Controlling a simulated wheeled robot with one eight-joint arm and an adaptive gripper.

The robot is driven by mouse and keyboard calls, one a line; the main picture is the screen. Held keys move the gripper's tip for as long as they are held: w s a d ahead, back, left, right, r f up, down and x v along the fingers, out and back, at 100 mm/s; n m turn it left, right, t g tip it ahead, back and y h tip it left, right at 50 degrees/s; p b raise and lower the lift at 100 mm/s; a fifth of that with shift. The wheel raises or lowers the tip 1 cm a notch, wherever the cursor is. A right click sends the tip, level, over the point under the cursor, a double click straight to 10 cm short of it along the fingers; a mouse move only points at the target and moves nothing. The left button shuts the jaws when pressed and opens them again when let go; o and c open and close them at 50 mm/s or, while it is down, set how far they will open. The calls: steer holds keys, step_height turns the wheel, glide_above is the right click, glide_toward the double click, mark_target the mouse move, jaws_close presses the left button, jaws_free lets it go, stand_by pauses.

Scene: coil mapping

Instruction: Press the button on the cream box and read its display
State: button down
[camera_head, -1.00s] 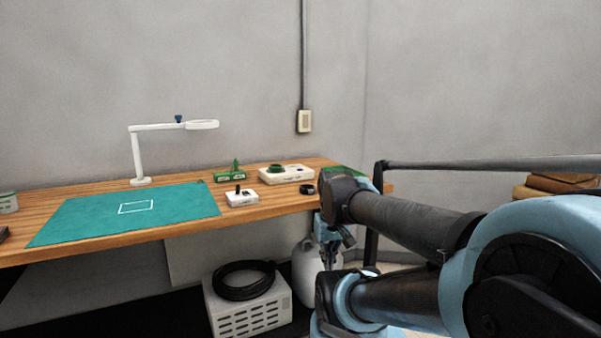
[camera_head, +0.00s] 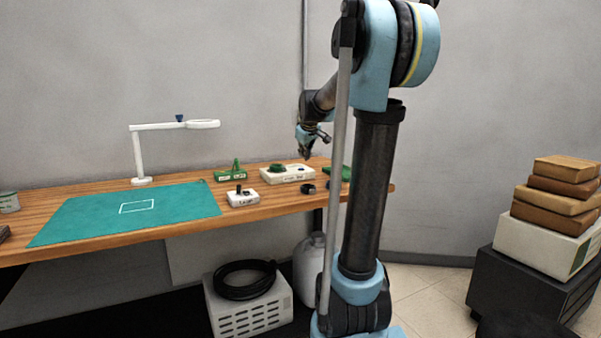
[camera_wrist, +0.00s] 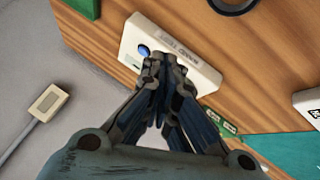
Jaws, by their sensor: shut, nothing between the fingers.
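The cream box (camera_head: 294,175) sits at the back right of the wooden bench, with a label on its front and a green round part on its left side. In the wrist view the cream box (camera_wrist: 198,75) shows a round blue button (camera_wrist: 144,51). My gripper (camera_head: 306,157) is above the box's right end. In the wrist view my gripper (camera_wrist: 165,62) is shut and empty, with its fingertips overlapping the box beside the button. I cannot tell whether it touches. The fingers hide part of the box, and no readable display shows.
A small white box (camera_head: 243,198), a green stand (camera_head: 231,175), a black ring (camera_head: 308,189) and a green block (camera_head: 338,173) are nearby. A teal mat (camera_head: 90,220) and white lamp (camera_head: 138,165) are left. The wall (camera_head: 230,80) is behind the bench.

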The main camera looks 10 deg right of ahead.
step_height(320, 180, up, 3)
steer(key=n+t, duration=0.2)
glide_above(301, 169)
steer(key=w, duration=0.1)
steer(key=shift+a, duration=0.4)
steer(key=shift+f, duration=4.4)
steer(key=shift+f, duration=0.35)
steer(key=shift+s+f, duration=0.1)
steer(key=shift+f, duration=0.25)
steer(key=shift+r, duration=0.8)
steer(key=shift+r, duration=0.15)
